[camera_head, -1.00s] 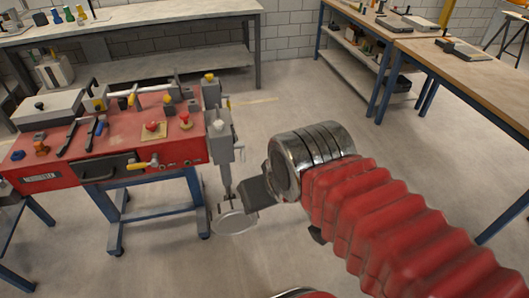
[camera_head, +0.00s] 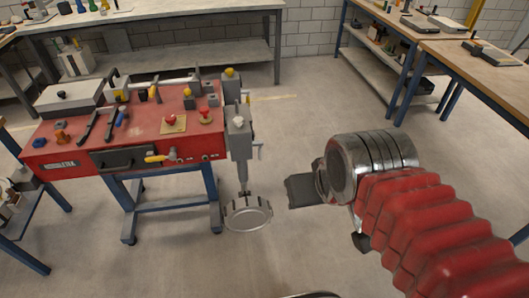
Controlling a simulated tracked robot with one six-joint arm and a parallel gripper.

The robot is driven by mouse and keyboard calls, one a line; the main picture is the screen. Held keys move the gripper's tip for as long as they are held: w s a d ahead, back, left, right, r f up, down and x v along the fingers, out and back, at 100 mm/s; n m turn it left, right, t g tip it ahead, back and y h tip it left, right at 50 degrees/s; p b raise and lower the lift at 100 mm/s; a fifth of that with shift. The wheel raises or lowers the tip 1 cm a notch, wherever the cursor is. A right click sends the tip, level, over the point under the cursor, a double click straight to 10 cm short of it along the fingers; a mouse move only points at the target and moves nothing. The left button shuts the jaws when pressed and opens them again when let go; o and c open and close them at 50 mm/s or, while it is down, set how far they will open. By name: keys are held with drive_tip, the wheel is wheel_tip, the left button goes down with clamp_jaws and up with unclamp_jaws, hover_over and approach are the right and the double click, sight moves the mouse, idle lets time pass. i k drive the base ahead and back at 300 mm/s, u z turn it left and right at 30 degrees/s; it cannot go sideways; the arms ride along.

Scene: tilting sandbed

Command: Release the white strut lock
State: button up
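The red sandbed bench (camera_head: 75,151) stands at left on blue legs. A grey upright strut (camera_head: 240,146) is at its right end, with a round metal foot (camera_head: 248,213) low down. A small whitish knob (camera_head: 238,121) on the strut may be the white strut lock; it is too small to tell its state. My gripper (camera_head: 301,191) shows as a dark flat piece beyond the metal wrist, right of the strut and foot, apart from them in the picture. Its fingers are not clearly separated, so its opening cannot be told. I see nothing held.
The red bench top carries red knobs (camera_head: 206,115), yellow-capped parts and dark handles. A yellow-handled lever (camera_head: 159,157) is on its front. A long workbench (camera_head: 200,10) stands behind, and a wooden-topped bench (camera_head: 480,70) at right. The floor between them is clear.

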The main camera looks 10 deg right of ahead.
sight(260, 150)
drive_tip(key=u, duration=0.05)
drive_tip(key=i, duration=1)
drive_tip(key=z, duration=0.05)
